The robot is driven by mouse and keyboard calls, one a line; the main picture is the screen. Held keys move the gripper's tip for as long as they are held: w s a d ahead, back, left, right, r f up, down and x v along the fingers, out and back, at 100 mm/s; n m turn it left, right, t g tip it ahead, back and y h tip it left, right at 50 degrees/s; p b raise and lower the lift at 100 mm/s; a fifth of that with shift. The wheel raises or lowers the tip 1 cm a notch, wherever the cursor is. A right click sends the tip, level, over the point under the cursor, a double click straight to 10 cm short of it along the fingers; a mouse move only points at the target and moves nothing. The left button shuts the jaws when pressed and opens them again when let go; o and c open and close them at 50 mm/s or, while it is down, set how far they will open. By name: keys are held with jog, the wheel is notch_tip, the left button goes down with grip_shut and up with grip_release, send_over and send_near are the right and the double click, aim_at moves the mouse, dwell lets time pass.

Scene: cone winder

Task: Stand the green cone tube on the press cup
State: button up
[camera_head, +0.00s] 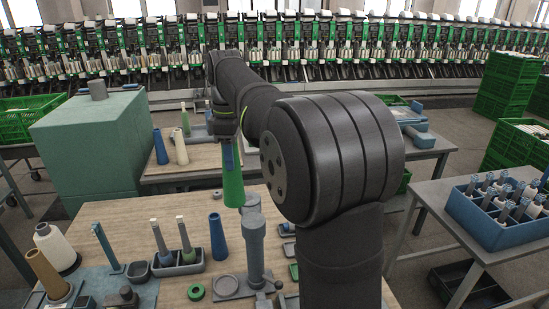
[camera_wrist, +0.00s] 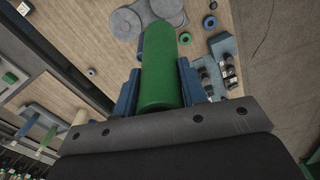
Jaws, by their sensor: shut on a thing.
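The green cone tube (camera_head: 233,184) hangs upright in my gripper (camera_head: 229,155), above the near wooden table. In the wrist view the green tube (camera_wrist: 163,68) sits between the two blue fingers, which are shut on it. A grey-blue press (camera_head: 254,250) stands on the near table below and slightly right of the tube. A flat round grey piece (camera_head: 228,286) lies at its foot; I cannot tell whether it is the press cup. The tube's lower end is close to the press top in the head view, but contact cannot be told. Grey round press parts (camera_wrist: 150,16) show beyond the tube in the wrist view.
A blue cone (camera_head: 218,237) stands left of the press. A dark tray (camera_head: 180,262) holds slim tubes beside it. A green ring (camera_head: 196,292) lies in front. A large yarn cone (camera_head: 55,246) stands far left. A blue crate (camera_head: 495,212) of bobbins is at right.

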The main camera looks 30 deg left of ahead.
jog(key=s+f, duration=0.3)
jog(key=f, duration=1)
jog(key=s+a+f, duration=0.1)
jog(key=s+f, duration=0.2)
jog(key=f, duration=1.1)
jog(key=shift+s+a, duration=0.2)
jog(key=shift+s, duration=0.2)
jog(key=shift+f, duration=0.25)
jog(key=shift+f, duration=1.4)
